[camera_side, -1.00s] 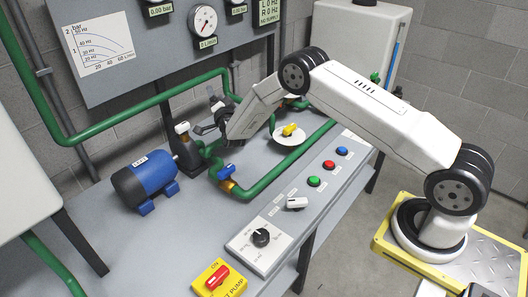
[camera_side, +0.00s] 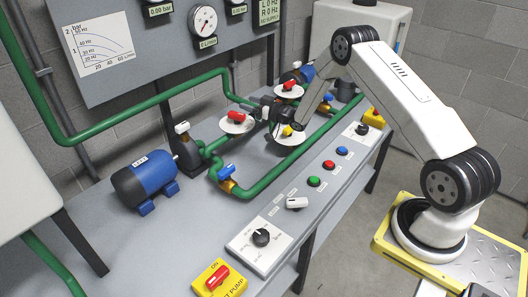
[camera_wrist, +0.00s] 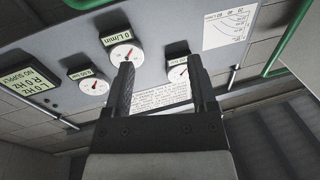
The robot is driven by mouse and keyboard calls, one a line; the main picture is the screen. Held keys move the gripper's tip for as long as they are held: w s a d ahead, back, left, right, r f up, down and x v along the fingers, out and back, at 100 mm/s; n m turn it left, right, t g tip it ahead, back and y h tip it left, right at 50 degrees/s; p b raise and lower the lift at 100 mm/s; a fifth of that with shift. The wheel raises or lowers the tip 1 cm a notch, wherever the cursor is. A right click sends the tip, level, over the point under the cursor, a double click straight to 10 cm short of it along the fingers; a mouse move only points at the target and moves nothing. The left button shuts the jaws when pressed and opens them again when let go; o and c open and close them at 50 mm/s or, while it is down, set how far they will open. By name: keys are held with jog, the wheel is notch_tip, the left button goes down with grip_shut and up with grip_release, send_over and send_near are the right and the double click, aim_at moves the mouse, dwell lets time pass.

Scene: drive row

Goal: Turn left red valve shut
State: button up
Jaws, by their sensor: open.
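The left red valve handle (camera_side: 237,115) sits on a white disc (camera_side: 232,126) on the green pipework, left of my gripper in the side view. Its handle lies roughly sideways in the picture. My gripper (camera_side: 262,112) is just right of that disc, near the yellow valve handle (camera_side: 287,131); contact cannot be told. In the wrist view, my gripper (camera_wrist: 161,62) has its two fingers apart with nothing between them, pointing at the gauge panel. A second red valve handle (camera_side: 288,84) stands farther back. No valve shows in the wrist view.
Blue valve handles (camera_side: 226,171) sit on the green pipes, one at the front and one at right. A blue pump motor (camera_side: 145,181) stands at left. The gauge panel (camera_side: 150,60) rises behind.

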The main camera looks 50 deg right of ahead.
aim_at(236, 113)
jog(key=shift+n+g+y, duration=0.4)
jog(key=shift+n, duration=0.3)
jog(key=shift+s+d+f, duration=0.1)
jog(key=shift+s+f, duration=0.15)
jog(key=shift+f, duration=0.7)
jog(key=shift+s+d+f, duration=0.1)
jog(key=shift+s+f, duration=0.2)
jog(key=shift+f, duration=0.7)
jog(key=shift+s+d+f, duration=0.1)
jog(key=shift+s+f, duration=0.15)
jog(key=shift+f, duration=0.7)
jog(key=shift+x, duration=3.9)
grip_shut()
